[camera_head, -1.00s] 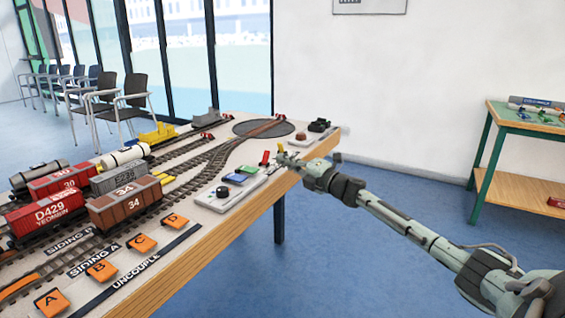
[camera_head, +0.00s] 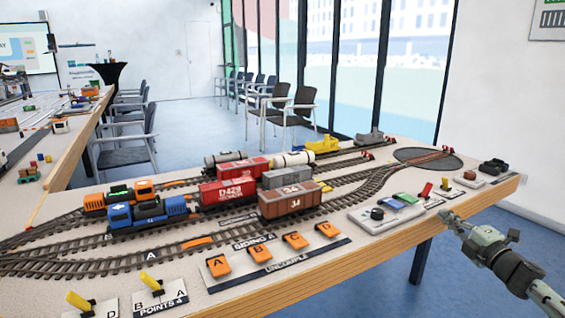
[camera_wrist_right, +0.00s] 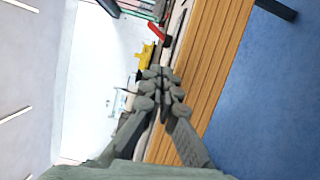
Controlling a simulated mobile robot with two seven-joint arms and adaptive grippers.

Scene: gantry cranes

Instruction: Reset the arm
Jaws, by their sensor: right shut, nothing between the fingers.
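My right gripper (camera_head: 449,219) is shut and empty at the table's front right edge, in the head view. Its arm comes in from the right. In the right wrist view the shut fingers (camera_wrist_right: 163,78) point along the wooden table edge (camera_wrist_right: 212,75), with a red lever (camera_wrist_right: 157,32) beyond them. I cannot tell whether the fingertips touch the table. My left gripper is not in view.
The model railway table (camera_head: 330,262) carries wagons, a blue locomotive (camera_head: 147,213), a control panel (camera_head: 388,214), orange uncouple buttons (camera_head: 258,251) and yellow levers (camera_head: 149,280). A turntable (camera_head: 428,157) lies at the back right. Floor (camera_head: 470,262) shows free right of the table.

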